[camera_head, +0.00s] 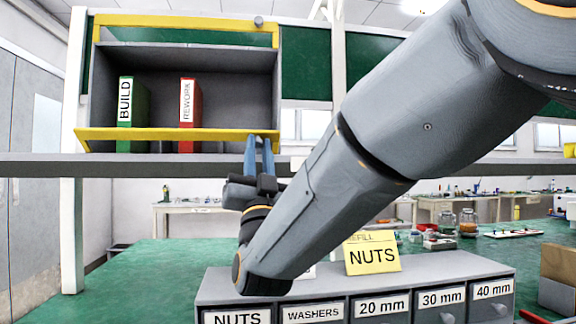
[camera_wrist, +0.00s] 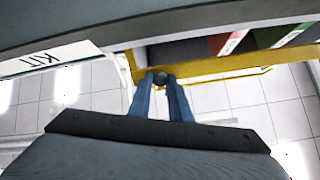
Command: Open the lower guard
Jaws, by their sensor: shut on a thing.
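The lower guard (camera_head: 160,134) is a yellow bar along the front of the grey shelf box, crossing before the lower part of two binders. It also shows in the wrist view (camera_wrist: 215,66). My gripper (camera_head: 259,141) reaches up from below to the guard's right end in the head view. In the wrist view my two blue fingers (camera_wrist: 160,80) are shut on a dark round knob (camera_wrist: 160,77) at the guard. The fingers cover part of the knob. The upper guard (camera_head: 185,23) is a yellow bar across the top of the box, with its own grey knob (camera_head: 258,21).
A green BUILD binder (camera_head: 138,105) and a red REWORK binder (camera_head: 190,115) stand in the shelf box (camera_head: 235,90). A long grey beam (camera_head: 110,165) runs just below it. Labelled drawers (camera_head: 382,306) and a yellow NUTS sign (camera_head: 372,255) stand lower, near my arm.

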